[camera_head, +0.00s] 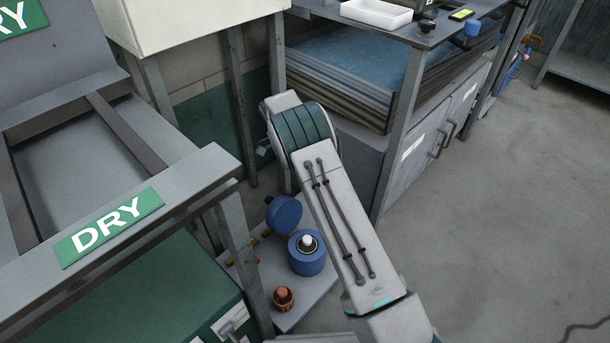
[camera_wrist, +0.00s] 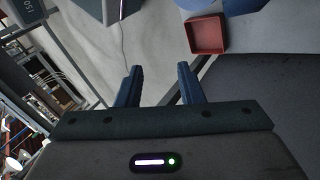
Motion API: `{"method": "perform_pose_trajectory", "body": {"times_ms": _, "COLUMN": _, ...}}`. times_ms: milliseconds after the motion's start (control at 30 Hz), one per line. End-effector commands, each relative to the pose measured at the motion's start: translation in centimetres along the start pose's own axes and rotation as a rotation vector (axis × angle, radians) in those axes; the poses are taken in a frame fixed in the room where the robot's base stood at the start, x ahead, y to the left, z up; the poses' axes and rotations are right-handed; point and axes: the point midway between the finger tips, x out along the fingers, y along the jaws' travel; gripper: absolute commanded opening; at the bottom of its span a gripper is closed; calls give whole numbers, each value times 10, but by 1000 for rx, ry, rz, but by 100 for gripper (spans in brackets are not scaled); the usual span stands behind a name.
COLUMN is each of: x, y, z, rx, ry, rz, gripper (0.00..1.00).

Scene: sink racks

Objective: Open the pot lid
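A blue round vessel (camera_head: 306,262) with a dark ring and white knob on top, likely the lidded pot, stands on a low grey surface in the head view. A blue disc (camera_head: 283,213) stands tilted just behind it. I cannot tell whether that disc is a separate lid. My gripper (camera_wrist: 160,70) is open and empty in the wrist view, its two dark blue fingers spread apart. The gripper is out of sight in the head view. Blue shapes (camera_wrist: 243,5), cut off at the wrist view's top right, may be the same items; the fingers do not touch them.
A small copper-coloured pot (camera_head: 283,298) stands in front of the blue vessel. A red-brown square tray (camera_wrist: 208,35) shows in the wrist view. A grey frame with a green DRY sign (camera_head: 108,228) stands left, a sink cabinet (camera_head: 420,150) behind. Open floor (camera_head: 500,220) lies right.

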Motion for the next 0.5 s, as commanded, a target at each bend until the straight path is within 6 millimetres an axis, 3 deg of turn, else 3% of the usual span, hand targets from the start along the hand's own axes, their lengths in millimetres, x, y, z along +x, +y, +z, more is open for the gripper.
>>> {"method": "perform_pose_trajectory", "body": {"times_ms": 33, "x": 0, "y": 0, "z": 1, "rx": -10, "ry": -1, "rz": -4, "gripper": 19}}
{"method": "perform_pose_trajectory", "body": {"times_ms": 100, "x": -1, "y": -2, "z": 3, "rx": -45, "ry": -5, "rz": -18, "gripper": 0}}
{"method": "perform_pose_trajectory", "body": {"times_ms": 500, "x": -9, "y": -19, "z": 37, "rx": -613, "ry": -3, "rz": -248, "gripper": 0}}
